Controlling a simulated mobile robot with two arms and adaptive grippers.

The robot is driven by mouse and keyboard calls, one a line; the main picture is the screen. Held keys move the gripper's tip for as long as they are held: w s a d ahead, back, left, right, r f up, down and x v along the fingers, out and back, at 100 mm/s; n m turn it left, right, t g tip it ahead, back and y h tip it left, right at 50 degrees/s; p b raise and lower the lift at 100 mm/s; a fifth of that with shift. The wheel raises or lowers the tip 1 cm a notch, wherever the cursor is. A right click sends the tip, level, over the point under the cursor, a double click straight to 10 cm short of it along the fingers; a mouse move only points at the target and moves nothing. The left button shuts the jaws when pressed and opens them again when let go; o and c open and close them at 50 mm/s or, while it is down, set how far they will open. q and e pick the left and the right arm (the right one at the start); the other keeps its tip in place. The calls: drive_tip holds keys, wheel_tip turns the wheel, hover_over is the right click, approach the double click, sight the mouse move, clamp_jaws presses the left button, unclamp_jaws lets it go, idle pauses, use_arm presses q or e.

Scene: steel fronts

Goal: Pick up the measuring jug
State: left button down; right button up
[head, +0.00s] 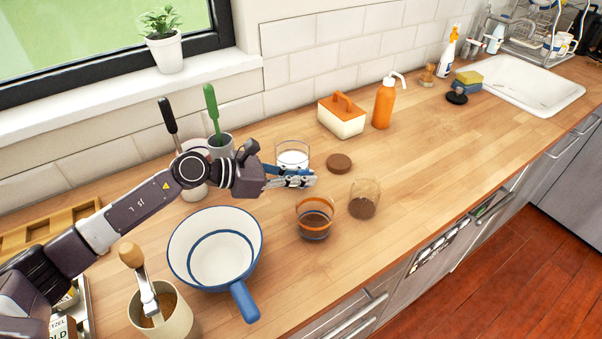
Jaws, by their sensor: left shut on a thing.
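The measuring jug (292,150) looks to be the clear glass vessel with white contents, toward the back of the wooden counter in the head view. My left gripper (302,178) comes in from the left and is shut on it, with the fingers across its lower part. The fingers hide the jug's base, so I cannot tell whether it touches the counter. My right gripper is not in view.
An orange-banded glass (314,218) and a glass with brown contents (364,196) stand in front. A brown round lid (339,163) lies to the right. A white-and-blue pan (215,250) is front left. The counter toward the sink (520,86) is largely clear.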

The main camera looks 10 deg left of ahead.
use_arm(q)
drive_tip(key=shift+r, duration=0.3)
